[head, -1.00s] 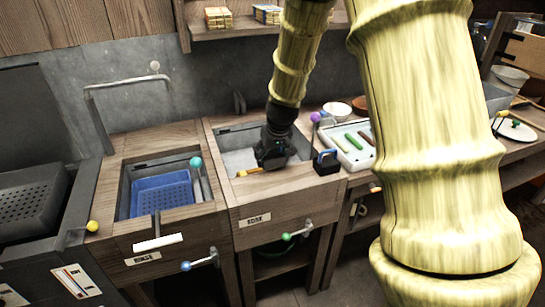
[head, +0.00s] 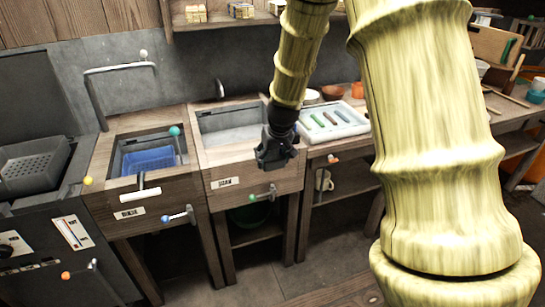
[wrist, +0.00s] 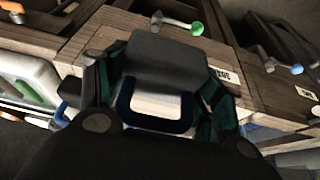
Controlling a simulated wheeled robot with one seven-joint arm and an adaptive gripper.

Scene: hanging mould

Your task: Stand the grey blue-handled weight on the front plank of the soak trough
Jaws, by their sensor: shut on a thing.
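The grey weight (wrist: 165,60) is a dull block with a dark blue loop handle (wrist: 155,127). It sits between the fingers of my gripper (wrist: 155,100) in the wrist view, with the handle toward the camera. In the head view my gripper (head: 275,152) is over the right part of the soak trough's front, and hides the weight. The trough's front plank (head: 225,158) looks bare left of my gripper. I cannot tell whether the weight touches the plank. The soak trough's label (head: 226,182) is on its front.
A second dark block (wrist: 70,92) shows at the left in the wrist view. A white tray (head: 335,135) with coloured pieces is right of the trough. The rinse trough with a blue basket (head: 150,160) is left. A green-knobbed lever (head: 262,195) sticks out below the plank.

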